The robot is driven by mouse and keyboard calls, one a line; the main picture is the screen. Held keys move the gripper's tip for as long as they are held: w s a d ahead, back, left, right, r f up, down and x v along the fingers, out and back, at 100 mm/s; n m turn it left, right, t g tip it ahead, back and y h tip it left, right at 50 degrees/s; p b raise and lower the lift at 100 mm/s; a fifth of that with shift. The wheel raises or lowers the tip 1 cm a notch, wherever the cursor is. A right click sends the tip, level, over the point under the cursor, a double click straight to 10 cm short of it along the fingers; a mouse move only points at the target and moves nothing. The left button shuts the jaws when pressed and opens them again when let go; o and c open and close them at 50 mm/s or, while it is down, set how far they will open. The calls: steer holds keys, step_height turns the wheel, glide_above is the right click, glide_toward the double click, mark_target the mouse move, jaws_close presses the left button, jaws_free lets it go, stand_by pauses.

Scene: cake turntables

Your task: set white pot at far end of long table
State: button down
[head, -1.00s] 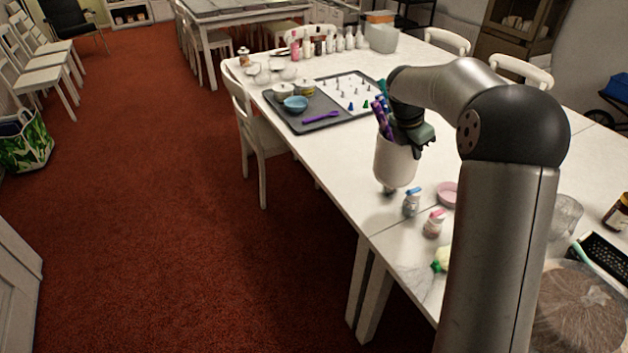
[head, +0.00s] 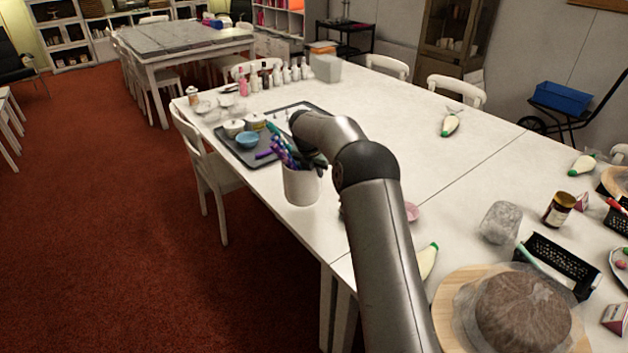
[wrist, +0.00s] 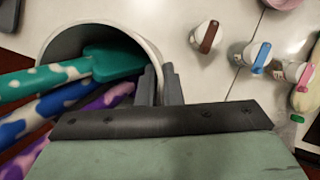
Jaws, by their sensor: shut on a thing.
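The white pot (head: 302,188) is held upright near the left edge of the long white table (head: 385,125), seemingly above its surface. Several patterned handles in purple, blue and teal stick out of it. In the wrist view the pot's rim (wrist: 158,52) shows at upper left, with the handles lying across its mouth. My gripper (wrist: 162,88) is shut on the pot's wall at the rim, one finger inside and one outside. In the head view my gripper (head: 316,162) is partly hidden by my arm. The pot's base contact is hard to judge.
A dark tray (head: 240,155) with bowls lies just beyond the pot. Several bottles (head: 275,76) and a grey box (head: 326,68) stand farther back. Small capped jars (wrist: 250,56) are beside the pot.

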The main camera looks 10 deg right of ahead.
steer(key=w+f, duration=0.2)
steer(key=w+f+p, duration=0.1)
steer(key=f, duration=0.1)
steer(key=shift+w+f, duration=0.25)
steer(key=shift+w, duration=0.15)
steer(key=shift+f+p, duration=0.65)
steer(key=shift+f, duration=0.85)
steer(key=c, duration=2)
jaws_free()
steer(key=shift+f, duration=0.25)
steer(key=o, duration=0.4)
steer(key=shift+r, duration=0.1)
